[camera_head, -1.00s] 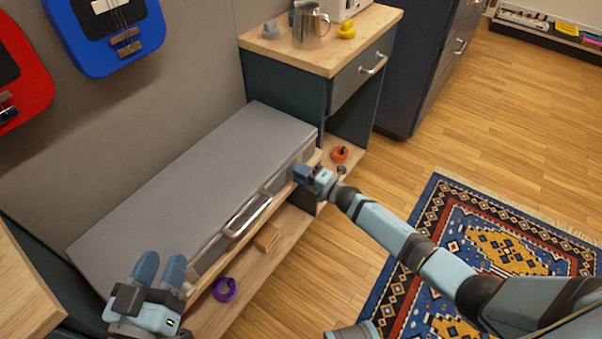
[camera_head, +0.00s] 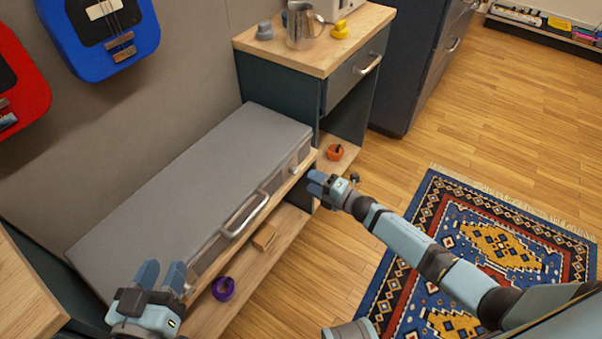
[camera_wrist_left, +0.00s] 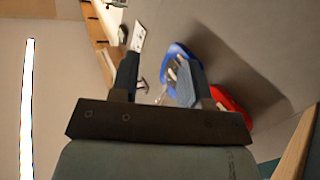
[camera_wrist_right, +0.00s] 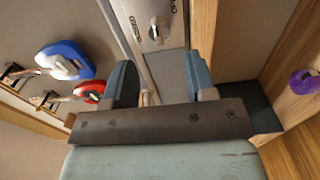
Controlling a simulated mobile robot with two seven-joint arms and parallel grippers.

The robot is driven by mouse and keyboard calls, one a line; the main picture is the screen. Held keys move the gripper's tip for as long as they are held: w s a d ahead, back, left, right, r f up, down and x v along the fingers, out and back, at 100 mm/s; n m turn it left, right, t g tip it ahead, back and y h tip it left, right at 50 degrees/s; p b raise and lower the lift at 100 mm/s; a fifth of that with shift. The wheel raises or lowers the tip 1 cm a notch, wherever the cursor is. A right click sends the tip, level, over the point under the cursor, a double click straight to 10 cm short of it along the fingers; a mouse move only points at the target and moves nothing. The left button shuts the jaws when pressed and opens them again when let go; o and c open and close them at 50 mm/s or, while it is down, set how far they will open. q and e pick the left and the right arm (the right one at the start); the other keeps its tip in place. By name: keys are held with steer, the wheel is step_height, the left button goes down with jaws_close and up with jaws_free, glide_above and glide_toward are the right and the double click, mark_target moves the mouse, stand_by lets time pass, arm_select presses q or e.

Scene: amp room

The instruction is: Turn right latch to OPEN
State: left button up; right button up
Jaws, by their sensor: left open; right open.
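A long grey case (camera_head: 190,185) with a silver handle (camera_head: 244,217) lies on a low wooden shelf against the wall. The right latch (camera_head: 297,168) is a small silver knob at the right end of the case's front. It also shows in the right wrist view (camera_wrist_right: 157,28), with lettering on its plate; I cannot tell which word it points to. My right gripper (camera_head: 318,184) is open and empty, just right of and apart from the latch. Its two fingers in the right wrist view (camera_wrist_right: 162,80) have a gap between them. My left gripper (camera_head: 161,275) is open and empty near the case's left end.
A purple ring-like object (camera_head: 223,289) and a small wooden block (camera_head: 264,238) sit on the lower shelf. An orange object (camera_head: 335,152) is right of the case. A cabinet with a wooden top (camera_head: 270,52) stands behind. The floor at right is clear, with a rug (camera_head: 480,235).

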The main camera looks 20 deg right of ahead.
arm_select(q)
steer(key=shift+g+y, duration=0.7)
steer(key=shift+g, duration=0.1)
steer(key=f, duration=0.1)
steer(key=a+f, duration=0.1)
steer(key=s+f+p, duration=0.1)
steer(key=shift+a+f, duration=0.35)
arm_select(e)
steer(key=v, duration=0.7)
steer(key=shift+s+d, duration=0.2)
steer(key=shift+s, duration=0.05)
arm_select(q)
steer(key=shift+d+r, duration=0.1)
